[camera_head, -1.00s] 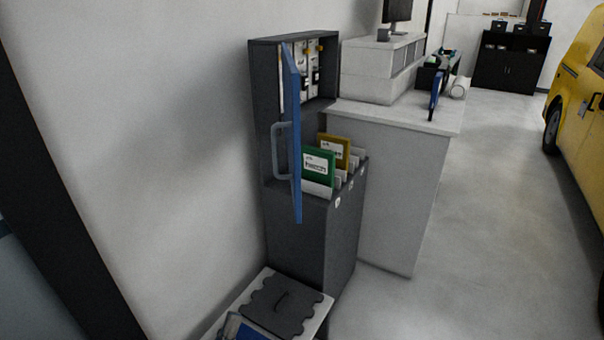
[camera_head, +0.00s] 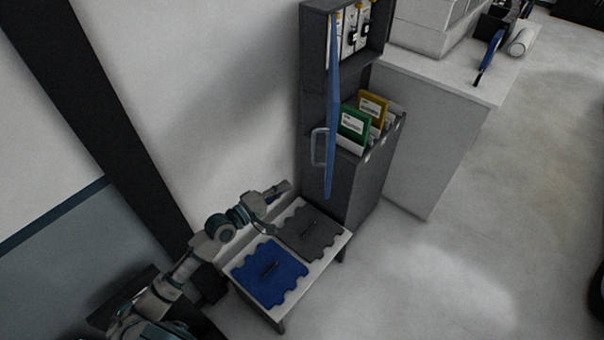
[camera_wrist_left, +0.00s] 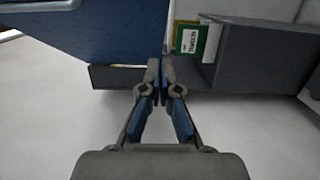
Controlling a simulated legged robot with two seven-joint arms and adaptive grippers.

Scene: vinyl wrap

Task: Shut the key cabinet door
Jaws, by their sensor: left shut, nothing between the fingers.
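The key cabinet (camera_head: 314,45) is a dark grey unit with keys hanging in its upper box. Its blue door (camera_head: 333,110) stands open, seen nearly edge-on, with a grey bar handle (camera_head: 318,147) on its left side. My left gripper (camera_head: 284,187) is below and left of the door, above the low table, apart from the door. In the left wrist view, my left gripper (camera_wrist_left: 160,82) is shut and empty, with the blue door (camera_wrist_left: 100,32) ahead at upper left. My right gripper is not in view.
A low white table (camera_head: 285,294) holds a blue panel (camera_head: 268,271) and a dark grey panel (camera_head: 310,232). Green (camera_head: 354,124) and yellow (camera_head: 373,108) folders stand in the cabinet's lower part. A white counter (camera_head: 430,130) stands to its right. Open floor lies at lower right.

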